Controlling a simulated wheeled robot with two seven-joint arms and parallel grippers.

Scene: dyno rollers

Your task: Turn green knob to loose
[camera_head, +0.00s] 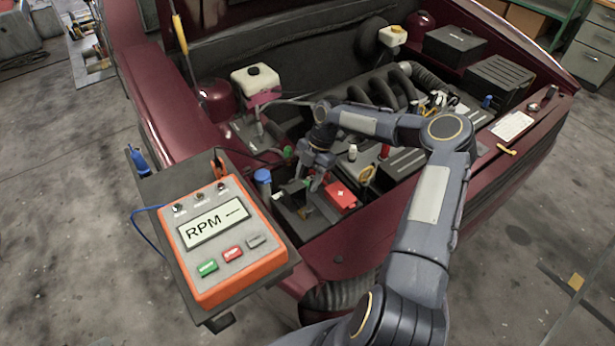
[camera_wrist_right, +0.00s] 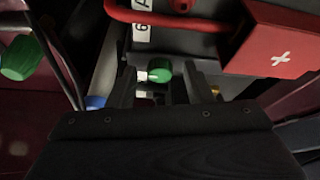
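In the right wrist view a green knob (camera_wrist_right: 158,71) appears between the two dark fingers of my right gripper (camera_wrist_right: 161,78), near their tips. The fingers are apart, with visible space on both sides of the knob; I see no contact. A second green knob (camera_wrist_right: 20,58) is at the far left of that view. In the head view my right gripper (camera_head: 312,184) points down into the front of the engine bay, beside a red box with a white cross (camera_head: 341,196). The knob between the fingers is hard to make out there. My left gripper is not in view.
A red handle (camera_wrist_right: 165,20) and the red box (camera_wrist_right: 281,45) lie close above the fingers in the wrist view. An orange RPM meter (camera_head: 222,240) sits on a tray at the car's front left corner. A blue cap (camera_head: 262,176) stands left of the gripper.

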